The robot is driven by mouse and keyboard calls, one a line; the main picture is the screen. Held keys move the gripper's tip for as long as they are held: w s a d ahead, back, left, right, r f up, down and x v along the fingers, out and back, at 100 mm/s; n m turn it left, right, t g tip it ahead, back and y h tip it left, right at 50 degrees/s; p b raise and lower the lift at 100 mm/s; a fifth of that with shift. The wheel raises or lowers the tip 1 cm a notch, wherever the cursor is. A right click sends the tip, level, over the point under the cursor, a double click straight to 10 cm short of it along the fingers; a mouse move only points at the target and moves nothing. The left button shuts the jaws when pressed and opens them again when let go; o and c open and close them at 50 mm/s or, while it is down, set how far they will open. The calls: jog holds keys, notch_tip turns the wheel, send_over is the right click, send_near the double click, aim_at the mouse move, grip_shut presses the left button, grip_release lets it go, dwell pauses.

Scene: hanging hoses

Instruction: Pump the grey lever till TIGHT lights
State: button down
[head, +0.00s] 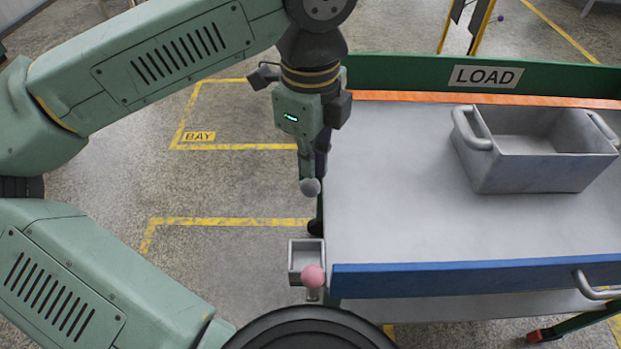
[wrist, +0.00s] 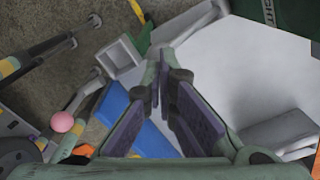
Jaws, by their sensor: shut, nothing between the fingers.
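A pink ball knob (head: 313,276) stands lower, and also shows in the wrist view (wrist: 62,121). No TIGHT lamp is clearly visible.
A grey-topped trolley (head: 400,215) with a blue front rail (head: 470,276) stands at right, bearing a grey bin (head: 535,170). A LOAD sign (head: 486,76) is on its green back rail. A small grey tray (head: 306,258) sits at its left corner. The marked floor at left is clear.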

aim_at(310, 193)
jog(key=c, duration=2.3)
grip_release()
jog(key=shift+o, duration=0.9)
jog(key=shift+f, duration=0.15)
jog(key=shift+f+b, duration=1.05)
jog(key=shift+b, duration=0.15)
jog(key=shift+r, duration=0.1)
jog(key=shift+s+f+b, duration=0.4)
jog(key=shift+f+b, duration=0.3)
jog(key=shift+b, duration=0.05)
jog(key=shift+s+f+b, duration=0.35)
jog(key=shift+f+b, duration=0.35)
jog(key=shift+b, duration=0.05)
jog(key=shift+f, duration=0.1)
